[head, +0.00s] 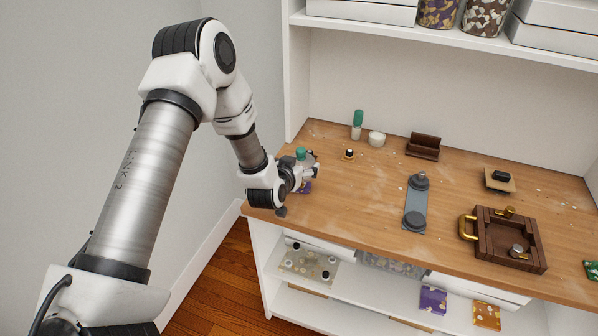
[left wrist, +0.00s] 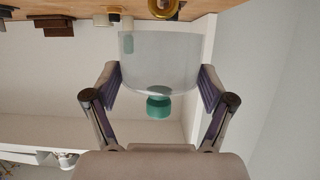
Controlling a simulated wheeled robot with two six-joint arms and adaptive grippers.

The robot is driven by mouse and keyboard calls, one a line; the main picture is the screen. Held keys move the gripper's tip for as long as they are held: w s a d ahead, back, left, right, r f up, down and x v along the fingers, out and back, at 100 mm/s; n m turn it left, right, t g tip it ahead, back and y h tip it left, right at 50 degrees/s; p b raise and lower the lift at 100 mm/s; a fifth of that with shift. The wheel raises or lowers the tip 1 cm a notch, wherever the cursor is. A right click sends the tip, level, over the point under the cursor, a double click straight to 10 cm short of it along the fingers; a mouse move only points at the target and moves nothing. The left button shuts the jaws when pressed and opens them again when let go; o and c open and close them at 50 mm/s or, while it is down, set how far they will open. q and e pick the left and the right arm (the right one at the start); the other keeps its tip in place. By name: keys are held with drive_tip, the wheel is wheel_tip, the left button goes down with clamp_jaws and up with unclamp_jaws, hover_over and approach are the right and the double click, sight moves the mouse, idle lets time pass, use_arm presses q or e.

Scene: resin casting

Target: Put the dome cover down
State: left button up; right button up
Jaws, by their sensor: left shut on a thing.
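The dome cover is clear with a green knob. It shows in the left wrist view (left wrist: 160,62), which looks upside down, with its open rim toward the wooden tabletop. My left gripper (left wrist: 159,85) is shut on the dome cover, one finger on each side of the clear wall. In the head view my left gripper (head: 303,176) is at the left end of the table, and the dome's green knob (head: 300,153) shows just above it. I cannot tell whether the rim touches the table. My right gripper is out of view.
On the wooden table (head: 370,160) stand a green-topped bottle (head: 357,124), a white jar (head: 376,139), a small gold-and-black item (head: 348,155), a dark wooden holder (head: 423,146), a grey plate (head: 414,205) and a brown tray with gold handle (head: 540,240). A shelf wall (head: 298,80) rises at the left.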

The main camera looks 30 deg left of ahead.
use_arm(q)
wheel_tip(320, 180, down, 3)
drive_tip(key=shift+f, duration=0.2)
drive_tip(key=shift+s+f, duration=0.1)
drive_tip(key=shift+f, duration=0.05)
drive_tip(key=shift+f+b, duration=0.4)
drive_tip(key=shift+f, duration=0.05)
drive_tip(key=o, duration=0.9)
drive_tip(key=shift+o, duration=0.2)
